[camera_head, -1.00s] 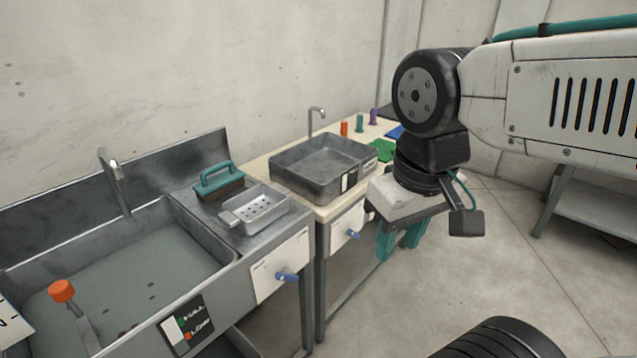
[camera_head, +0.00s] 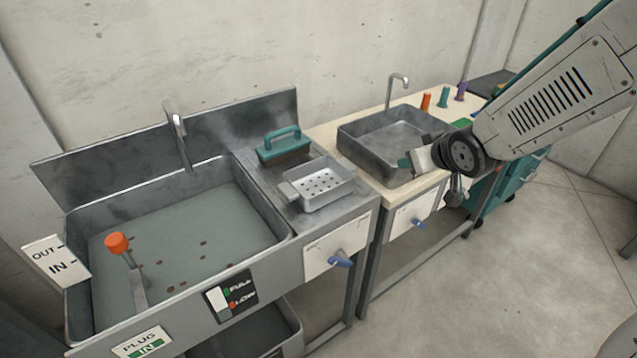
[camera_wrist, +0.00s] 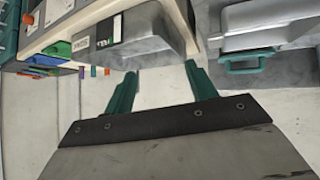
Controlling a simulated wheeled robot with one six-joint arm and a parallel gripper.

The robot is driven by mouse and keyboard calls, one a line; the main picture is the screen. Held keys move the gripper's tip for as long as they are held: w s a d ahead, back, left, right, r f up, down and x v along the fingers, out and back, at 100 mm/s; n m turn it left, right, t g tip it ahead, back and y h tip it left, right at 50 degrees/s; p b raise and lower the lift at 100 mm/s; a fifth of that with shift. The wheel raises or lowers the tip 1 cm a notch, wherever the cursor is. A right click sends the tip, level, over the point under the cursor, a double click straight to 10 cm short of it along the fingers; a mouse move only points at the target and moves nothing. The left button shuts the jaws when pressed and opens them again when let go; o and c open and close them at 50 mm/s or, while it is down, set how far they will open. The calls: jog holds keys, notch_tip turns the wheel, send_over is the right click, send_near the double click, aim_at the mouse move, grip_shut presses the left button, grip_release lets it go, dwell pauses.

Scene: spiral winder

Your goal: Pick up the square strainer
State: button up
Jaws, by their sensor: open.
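The square strainer (camera_head: 322,184) is a light grey metal tray with holes in its floor and a short handle at its left. It rests on the steel counter right of the big sink, in front of the teal-handled brush (camera_head: 283,146). My gripper (camera_wrist: 160,72) is open and empty, its two teal fingers apart in the wrist view. In the head view my gripper (camera_head: 408,162) is beside the grey basin, right of the strainer and apart from it.
The big sink (camera_head: 180,235) with an orange-topped lever (camera_head: 117,244) is at the left. A tall faucet (camera_head: 178,130) stands behind it. The grey basin (camera_head: 380,145) lies between strainer and my arm. Several coloured bottles stand behind the basin. The floor at right is open.

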jog(key=w+a+f+n+t+y, duration=0.1)
jog(key=w+a+f+y, duration=0.2)
jog(key=a+f, duration=0.15)
jog(key=n+t+y, duration=0.1)
jog(key=n+y, duration=0.1)
jog(key=y, duration=0.1)
send_near(344, 162)
jog(key=shift+y, duration=0.3)
jog(key=x, duration=0.7)
jog(key=shift+w+f, duration=0.2)
jog(key=shift+f, duration=0.15)
jog(key=shift+c, duration=0.3)
jog(key=c, duration=1)
grip_shut()
jog(key=shift+r, duration=0.15)
